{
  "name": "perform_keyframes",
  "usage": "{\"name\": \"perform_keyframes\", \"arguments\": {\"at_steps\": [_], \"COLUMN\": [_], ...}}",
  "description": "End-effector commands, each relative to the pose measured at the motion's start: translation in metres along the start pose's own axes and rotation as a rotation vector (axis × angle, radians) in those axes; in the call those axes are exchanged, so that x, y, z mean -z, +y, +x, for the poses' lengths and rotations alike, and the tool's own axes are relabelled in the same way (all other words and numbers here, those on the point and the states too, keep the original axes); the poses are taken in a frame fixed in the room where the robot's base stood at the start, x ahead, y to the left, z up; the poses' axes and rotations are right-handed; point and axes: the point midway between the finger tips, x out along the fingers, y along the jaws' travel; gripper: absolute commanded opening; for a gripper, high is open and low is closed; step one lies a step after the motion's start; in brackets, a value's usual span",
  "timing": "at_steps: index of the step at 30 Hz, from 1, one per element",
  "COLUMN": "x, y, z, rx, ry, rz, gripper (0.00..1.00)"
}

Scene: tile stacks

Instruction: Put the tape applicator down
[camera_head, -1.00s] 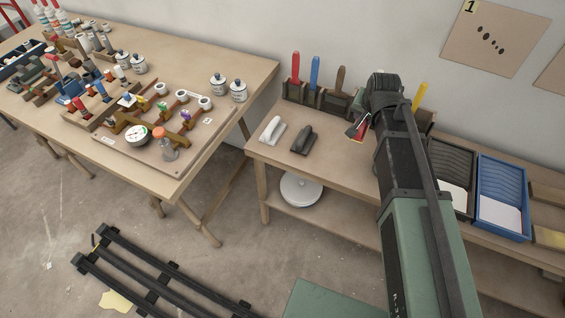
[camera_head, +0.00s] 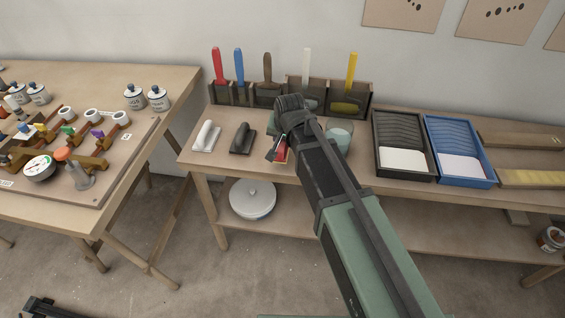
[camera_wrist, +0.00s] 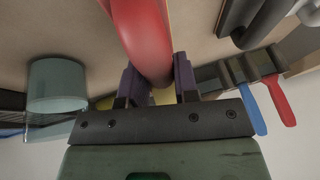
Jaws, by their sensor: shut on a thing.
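The tape applicator appears as a large curved red piece (camera_wrist: 140,35) in the wrist view, with a small red part (camera_head: 282,154) showing beside my arm in the head view. My gripper (camera_wrist: 158,78) is shut on it, with its dark purple fingers on both sides of the red body. In the head view my gripper (camera_head: 278,149) is over the workbench (camera_head: 225,165), right of the black float (camera_head: 242,138), and partly hidden by my arm. Most of the applicator is hidden or out of frame, and I cannot tell whether it touches the bench.
A white float (camera_head: 206,136) lies left of the black one. A translucent cup (camera_head: 339,136) stands close right of my gripper. A wooden rack (camera_head: 262,98) of coloured-handled tools stands behind. Black (camera_head: 402,147) and blue (camera_head: 459,152) trays sit to the right.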

Motion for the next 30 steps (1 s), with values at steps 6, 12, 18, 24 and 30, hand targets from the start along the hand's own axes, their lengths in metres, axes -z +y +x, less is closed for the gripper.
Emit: {"name": "perform_keyframes", "arguments": {"at_steps": [6, 12, 18, 24, 30], "x": [-0.007, -0.018, -0.016, -0.017, -0.017], "y": [0.003, 0.009, 0.008, 0.008, 0.008], "z": [0.016, 0.043, 0.038, 0.041, 0.041], "rx": [0.000, 0.000, 0.000, 0.000, 0.000], "ry": [0.000, 0.000, 0.000, 0.000, 0.000], "rz": [0.000, 0.000, 0.000, 0.000, 0.000], "gripper": [0.10, 0.10, 0.10, 0.39, 0.54]}}
